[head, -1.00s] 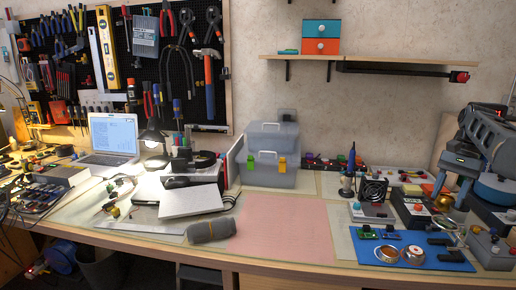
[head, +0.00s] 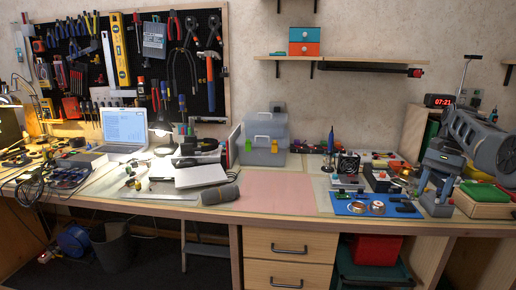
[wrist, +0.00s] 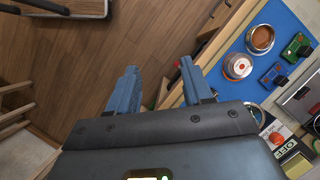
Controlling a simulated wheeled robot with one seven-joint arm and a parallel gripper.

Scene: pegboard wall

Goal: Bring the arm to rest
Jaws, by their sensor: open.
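My gripper (wrist: 158,72) shows in the wrist view with two blue-grey fingers spread apart and nothing between them. Wooden floor (wrist: 115,45) shows beyond the fingers. In the head view my gripper (head: 433,190) points downward at the right end of the workbench, just right of the blue mat (head: 345,208). My arm comes in from the right edge. Whether the fingertips touch anything cannot be told.
The blue mat holds round tins and small circuit boards; it also shows in the wrist view (wrist: 288,20). A pink mat (head: 280,190) is bare. Drawers (head: 290,245) are below.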

